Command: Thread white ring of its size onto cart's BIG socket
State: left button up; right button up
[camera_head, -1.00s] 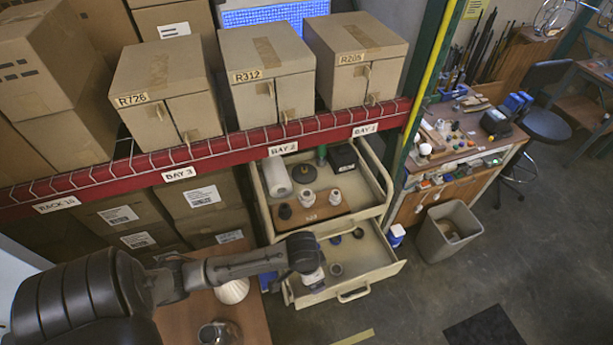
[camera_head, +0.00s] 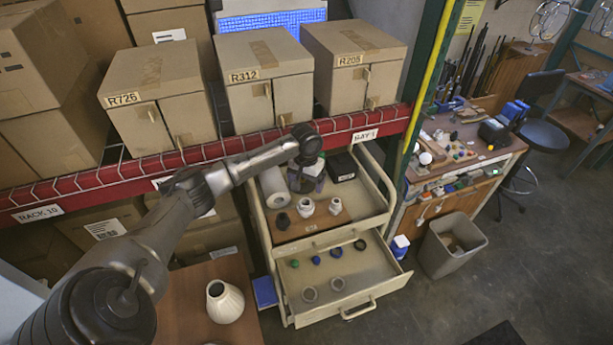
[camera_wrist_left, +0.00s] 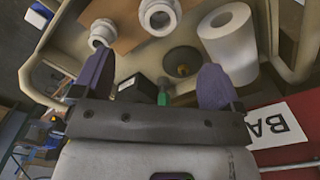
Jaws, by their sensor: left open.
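The cart (camera_head: 382,206) has a wooden board on its top tray with a dark socket (camera_head: 282,221) and two white sockets, one in the middle (camera_head: 305,207) and one at right (camera_head: 335,206). The white sockets also show in the left wrist view, at top left (camera_wrist_left: 103,33) and top centre (camera_wrist_left: 160,15). The open drawer below holds two pale grey rings (camera_head: 309,294) (camera_head: 337,283) and several small dark, blue and green pieces. My left gripper (camera_wrist_left: 156,66) is open and empty above the back of the top tray. My right gripper is not in view.
Behind the sockets stand a white paper roll (camera_wrist_left: 228,42), a dark round disc (camera_wrist_left: 182,62), a green bottle (camera_wrist_left: 163,96) and a black box (camera_head: 342,165). The red shelf beam (camera_head: 235,145) runs close behind. A white vase (camera_head: 225,302) stands on the table at left.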

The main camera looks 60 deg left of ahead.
aim_at(307, 202)
pick_arm(q)
notch_tip(307, 202, down, 9)
jog(key=shift+f, duration=0.8)
jog(key=c, duration=1.1)
jog(key=m, duration=0.3)
jog(key=shift+p, duration=0.35)
jog(key=shift+d+m, duration=0.1)
jog(key=shift+m, duration=1.1)
jog(key=o, duration=1.1)
